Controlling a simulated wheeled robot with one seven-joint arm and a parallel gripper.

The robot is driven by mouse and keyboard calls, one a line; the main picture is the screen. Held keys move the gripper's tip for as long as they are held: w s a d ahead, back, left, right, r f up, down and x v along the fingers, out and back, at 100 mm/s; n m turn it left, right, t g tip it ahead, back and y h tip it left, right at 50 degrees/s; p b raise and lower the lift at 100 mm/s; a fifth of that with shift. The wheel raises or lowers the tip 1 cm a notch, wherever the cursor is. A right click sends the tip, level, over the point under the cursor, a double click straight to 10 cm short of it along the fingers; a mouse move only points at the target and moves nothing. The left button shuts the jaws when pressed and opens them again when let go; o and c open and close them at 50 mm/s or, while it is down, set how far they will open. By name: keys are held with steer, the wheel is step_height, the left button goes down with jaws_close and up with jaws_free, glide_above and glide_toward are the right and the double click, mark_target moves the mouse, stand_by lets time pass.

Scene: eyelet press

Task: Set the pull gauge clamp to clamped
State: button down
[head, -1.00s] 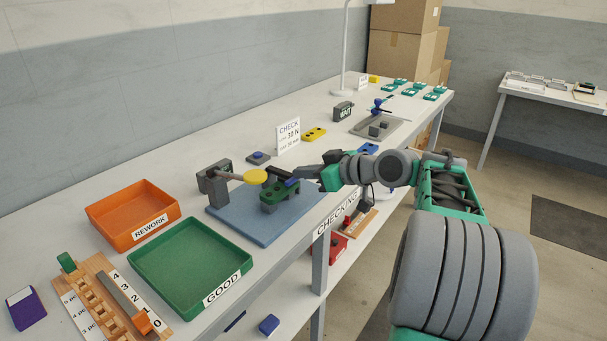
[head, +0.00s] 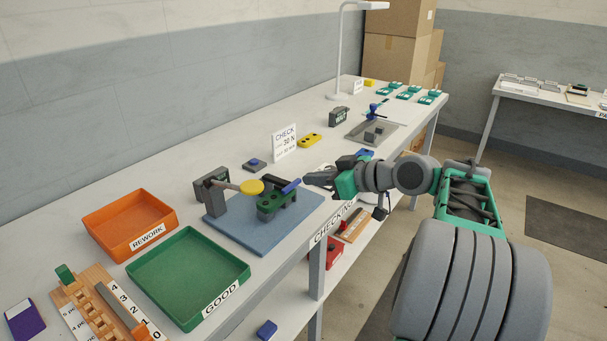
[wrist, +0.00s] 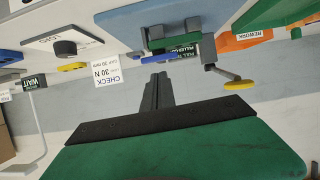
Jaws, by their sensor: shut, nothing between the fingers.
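The pull gauge stands on a blue base plate (head: 243,236). It has a grey post (head: 211,192) and an arm ending in a yellow disc (head: 250,187). Right of the disc is a green clamp block (head: 272,207) with a dark bar and a blue-tipped lever (head: 291,186), slanting up towards my gripper. My gripper (head: 306,179) is shut and empty, just right of the lever tip; a small gap seems to show. In the wrist view, my shut fingers (wrist: 158,90) point at the gauge, with the green block (wrist: 172,42) and yellow disc (wrist: 239,84) beyond.
A green GOOD tray (head: 190,310) and an orange REWORK tray (head: 97,227) are left of the gauge. A CHECK card (head: 285,142), a blue button box (head: 255,165) and a yellow part (head: 309,140) stand behind. A lower shelf lies under the bench.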

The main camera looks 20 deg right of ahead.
steer(key=s+d, duration=0.1)
steer(key=s, duration=0.2)
steer(key=s+d+f, duration=0.1)
steer(key=shift+s+d+f, duration=0.1)
steer(key=shift+s+d, duration=0.2)
steer(key=shift+d, duration=0.05)
steer(key=a+m+g+h+p, duration=0.2)
steer(key=a+g+p, duration=0.2)
steer(key=a+p, duration=0.6)
steer(key=s+a+m+g+h+p, duration=0.2)
steer(key=s+a, duration=0.1)
steer(key=s, duration=0.4)
steer(key=s+a+m+g+h+p, duration=0.2)
steer(key=s+a, duration=0.1)
steer(key=s, duration=0.5)
steer(key=shift+f+h+p, duration=0.25)
steer(key=shift+h+p, duration=0.05)
steer(key=shift+p, duration=0.05)
